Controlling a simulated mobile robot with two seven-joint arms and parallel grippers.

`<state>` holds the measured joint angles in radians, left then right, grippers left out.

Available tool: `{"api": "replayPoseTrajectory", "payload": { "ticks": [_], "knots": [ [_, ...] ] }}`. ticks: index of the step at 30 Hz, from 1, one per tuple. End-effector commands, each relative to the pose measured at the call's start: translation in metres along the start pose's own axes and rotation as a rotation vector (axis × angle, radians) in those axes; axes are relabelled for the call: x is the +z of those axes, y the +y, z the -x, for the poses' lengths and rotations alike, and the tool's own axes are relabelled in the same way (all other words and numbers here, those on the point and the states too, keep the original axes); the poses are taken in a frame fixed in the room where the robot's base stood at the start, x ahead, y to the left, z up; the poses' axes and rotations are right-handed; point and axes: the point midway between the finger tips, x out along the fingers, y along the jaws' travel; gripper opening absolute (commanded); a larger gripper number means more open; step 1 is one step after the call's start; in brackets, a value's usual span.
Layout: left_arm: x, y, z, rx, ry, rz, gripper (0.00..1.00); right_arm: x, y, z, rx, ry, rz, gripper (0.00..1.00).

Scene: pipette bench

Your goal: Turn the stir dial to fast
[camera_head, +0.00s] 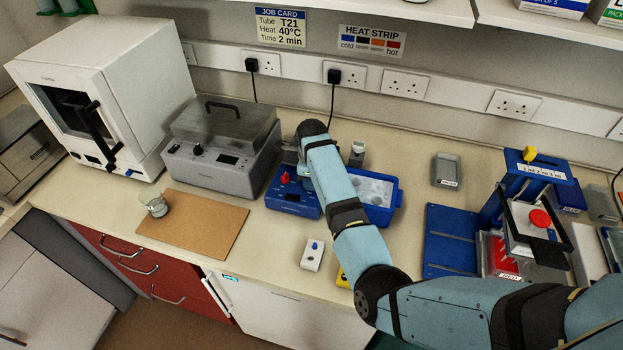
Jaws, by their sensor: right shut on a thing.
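The blue stirrer unit (300,208) stands on the bench, with a red dial (284,177) and a small display on its front. My right arm reaches in from the lower right and bends down over the unit's right side. My right gripper (303,172) is at the top of the unit, right of the red dial, mostly hidden by my forearm. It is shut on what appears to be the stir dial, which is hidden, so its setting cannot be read. My left gripper is not in view.
A grey lidded machine (215,176) stands left of the unit, with a brown mat (190,222) and glass beaker (154,204) in front. A blue tray (396,198) sits close right. A white switch box (312,254) lies in front. A blue stand (533,175) is further right.

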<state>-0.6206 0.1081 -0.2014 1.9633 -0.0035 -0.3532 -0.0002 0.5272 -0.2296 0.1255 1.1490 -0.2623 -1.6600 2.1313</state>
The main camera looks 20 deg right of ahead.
Motion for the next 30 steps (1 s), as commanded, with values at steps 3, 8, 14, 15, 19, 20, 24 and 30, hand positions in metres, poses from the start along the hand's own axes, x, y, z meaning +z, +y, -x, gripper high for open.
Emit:
{"api": "replayPoseTrajectory", "payload": {
  "ticks": [3,8,14,15,19,20,24,30],
  "knots": [
    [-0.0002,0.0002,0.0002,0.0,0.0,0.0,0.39,0.0,-0.0014,0.0019,-0.004,-0.001,-0.022,0.03],
    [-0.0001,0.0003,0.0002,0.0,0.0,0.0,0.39,-0.0002,-0.0015,0.0019,-0.004,0.0,-0.032,0.03],
    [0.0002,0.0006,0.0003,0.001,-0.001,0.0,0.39,-0.0003,-0.0016,0.002,-0.004,-0.001,-0.033,0.03],
    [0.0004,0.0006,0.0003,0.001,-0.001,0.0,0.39,-0.0002,-0.0017,0.002,-0.004,-0.001,-0.033,0.03],
    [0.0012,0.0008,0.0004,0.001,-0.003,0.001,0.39,-0.0002,-0.0016,0.002,-0.004,-0.001,-0.033,0.4],
    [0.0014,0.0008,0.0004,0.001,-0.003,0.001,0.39,-0.0001,-0.0015,0.002,-0.004,-0.001,-0.032,0.47],
    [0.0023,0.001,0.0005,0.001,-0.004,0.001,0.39,0.0,-0.0009,0.0012,-0.002,-0.001,-0.032,0.52],
    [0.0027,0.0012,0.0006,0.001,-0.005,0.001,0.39,0.0001,-0.0012,0.0019,-0.001,-0.001,-0.031,0.52]
  ]
}}
